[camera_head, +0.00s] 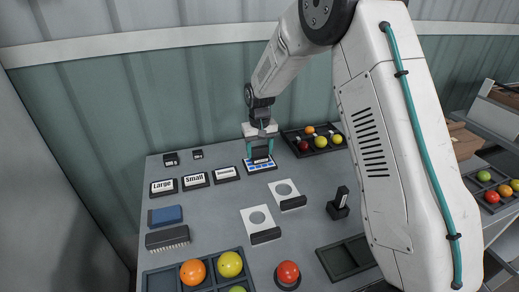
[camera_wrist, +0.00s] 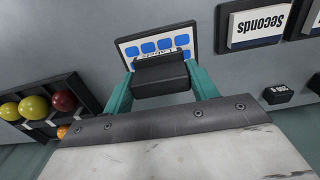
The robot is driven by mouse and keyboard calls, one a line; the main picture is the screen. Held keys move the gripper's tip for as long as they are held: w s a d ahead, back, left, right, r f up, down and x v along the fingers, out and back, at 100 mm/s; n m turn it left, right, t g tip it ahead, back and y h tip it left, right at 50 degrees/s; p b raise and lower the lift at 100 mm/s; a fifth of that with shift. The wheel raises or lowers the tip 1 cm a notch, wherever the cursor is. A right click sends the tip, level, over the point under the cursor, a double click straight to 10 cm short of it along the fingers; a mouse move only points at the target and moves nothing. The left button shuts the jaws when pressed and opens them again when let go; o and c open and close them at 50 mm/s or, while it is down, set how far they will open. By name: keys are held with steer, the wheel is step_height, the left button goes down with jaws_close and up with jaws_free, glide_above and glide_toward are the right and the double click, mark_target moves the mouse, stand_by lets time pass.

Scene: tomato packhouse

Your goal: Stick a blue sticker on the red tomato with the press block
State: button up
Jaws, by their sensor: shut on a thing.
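My gripper (camera_head: 259,151) is at the back middle of the table, with its teal fingers shut on the black press block (camera_head: 260,155). In the wrist view my gripper (camera_wrist: 162,88) has the press block (camera_wrist: 160,76) between its fingers. The block is over the near part of the white sheet of blue stickers (camera_wrist: 130,51), hiding some of them. The sticker sheet also shows in the head view (camera_head: 250,168). I cannot tell whether the block touches it. A red tomato (camera_head: 288,271) sits on a round black holder (camera_head: 288,285) at the front.
Labelled plates (camera_head: 196,181) lie left of the sheet. A dark crate (camera_head: 291,137) with several tomatoes is at the back right. Two white pads (camera_head: 260,222) lie mid-table. A black upright stand (camera_head: 338,206), an empty tray (camera_head: 345,257) and a tomato crate (camera_head: 160,282) are nearer the front.

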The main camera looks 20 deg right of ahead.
steer(key=shift+f, duration=0.55)
stand_by(1.5)
steer(key=shift+r, duration=3.55)
